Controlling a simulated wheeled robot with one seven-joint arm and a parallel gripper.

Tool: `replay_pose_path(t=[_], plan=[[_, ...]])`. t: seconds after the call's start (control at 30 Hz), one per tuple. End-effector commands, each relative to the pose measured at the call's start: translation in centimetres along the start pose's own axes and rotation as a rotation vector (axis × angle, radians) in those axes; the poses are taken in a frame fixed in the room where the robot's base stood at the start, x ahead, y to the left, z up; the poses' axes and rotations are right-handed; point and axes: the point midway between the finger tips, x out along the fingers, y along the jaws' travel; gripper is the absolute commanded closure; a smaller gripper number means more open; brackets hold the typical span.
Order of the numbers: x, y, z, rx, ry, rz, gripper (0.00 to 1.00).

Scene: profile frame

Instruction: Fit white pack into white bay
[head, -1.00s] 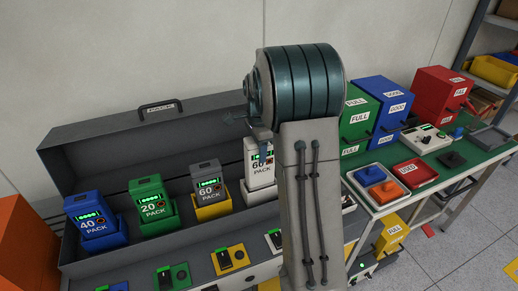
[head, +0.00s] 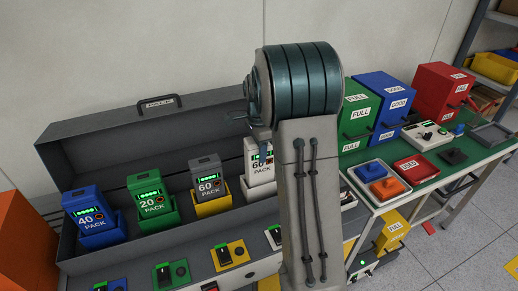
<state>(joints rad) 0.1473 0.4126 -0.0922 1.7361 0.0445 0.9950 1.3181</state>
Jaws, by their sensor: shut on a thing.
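The white pack (head: 255,160) stands upright in the long grey case, at the right end of the row of packs. Its front shows "60" and a green-lit strip; my arm covers its right side. The white bay (head: 259,191) is directly below it, and the pack's lower end appears to be at or in the bay. Whether it is fully seated cannot be told. My gripper (head: 262,143) is at the top of the white pack and shut on it, mostly hidden behind my own wrist and arm.
Blue (head: 90,208), green (head: 150,196) and grey (head: 206,179) packs stand in bays to the left in the grey case (head: 110,148). Switches line its front. A green-topped bench (head: 440,168) with coloured boxes and trays stands at right. An orange block (head: 22,240) is at far left.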

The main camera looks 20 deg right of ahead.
Motion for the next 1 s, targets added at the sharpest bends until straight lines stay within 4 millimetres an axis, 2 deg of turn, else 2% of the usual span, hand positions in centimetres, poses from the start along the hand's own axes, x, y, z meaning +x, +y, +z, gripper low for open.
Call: replay_pose_path(t=[1.0], plan=[[2.0,0.0,0.0,0.0,0.0,-0.002,1.0]])
